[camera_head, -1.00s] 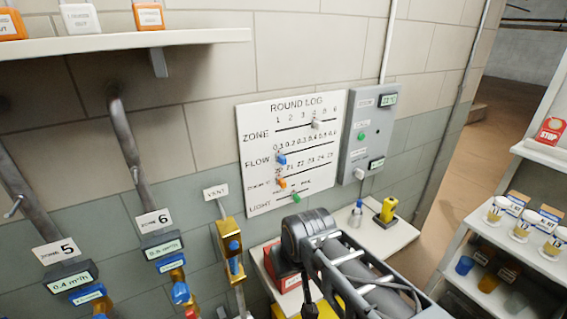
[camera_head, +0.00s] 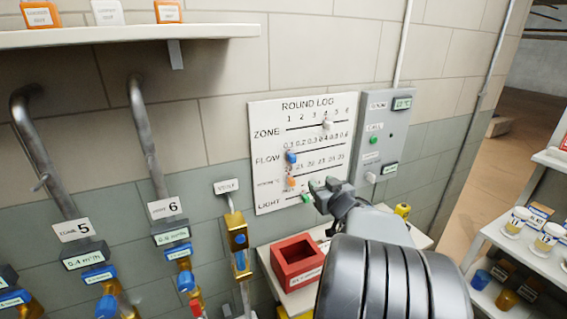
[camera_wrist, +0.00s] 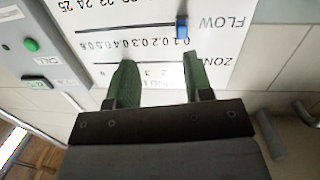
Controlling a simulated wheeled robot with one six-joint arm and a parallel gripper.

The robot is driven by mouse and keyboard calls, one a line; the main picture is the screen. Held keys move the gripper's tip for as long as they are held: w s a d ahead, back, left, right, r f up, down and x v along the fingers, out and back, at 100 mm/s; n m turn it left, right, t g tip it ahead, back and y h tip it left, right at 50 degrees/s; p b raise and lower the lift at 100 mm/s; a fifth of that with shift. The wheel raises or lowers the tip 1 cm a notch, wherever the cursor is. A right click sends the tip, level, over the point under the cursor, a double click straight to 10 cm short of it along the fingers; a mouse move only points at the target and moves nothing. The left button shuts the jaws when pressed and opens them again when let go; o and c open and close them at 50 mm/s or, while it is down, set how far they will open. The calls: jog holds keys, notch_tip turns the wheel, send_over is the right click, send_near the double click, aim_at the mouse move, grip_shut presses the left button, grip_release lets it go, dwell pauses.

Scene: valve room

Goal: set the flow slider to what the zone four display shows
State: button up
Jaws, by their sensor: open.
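The white round log board (camera_head: 265,115) hangs on the wall. Its blue flow slider (camera_head: 291,157) sits by the 0.1 mark at the left end of its line; it shows upside down in the wrist view (camera_wrist: 182,27). The pale zone slider (camera_head: 326,124) stands near 4. My gripper (camera_head: 326,190) is in front of the board's lower right part. In the wrist view my gripper (camera_wrist: 160,75) is open and empty, its green fingers apart, with the flow slider beyond the right finger. No label marked zone four is in view.
Zone 5's display (camera_head: 82,258) seems to read 0.4; zone 6's display (camera_head: 172,236) is blurred. A cut-off display (camera_head: 8,277) shows at the left edge. An orange slider (camera_head: 291,181) and a green slider (camera_head: 305,196) are lower on the board. A red box (camera_head: 297,258) stands below.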

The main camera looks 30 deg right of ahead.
aim_at(294, 162)
jog(key=shift+t+y, duration=0.7)
jog(key=shift+y, duration=0.1)
jog(key=w, duration=0.4)
jog(key=w+r+p, duration=0.1)
jog(key=w, duration=0.4)
jog(key=w+p, duration=0.1)
jog(key=w, duration=0.4)
jog(key=shift+r, duration=0.25)
grip_shut()
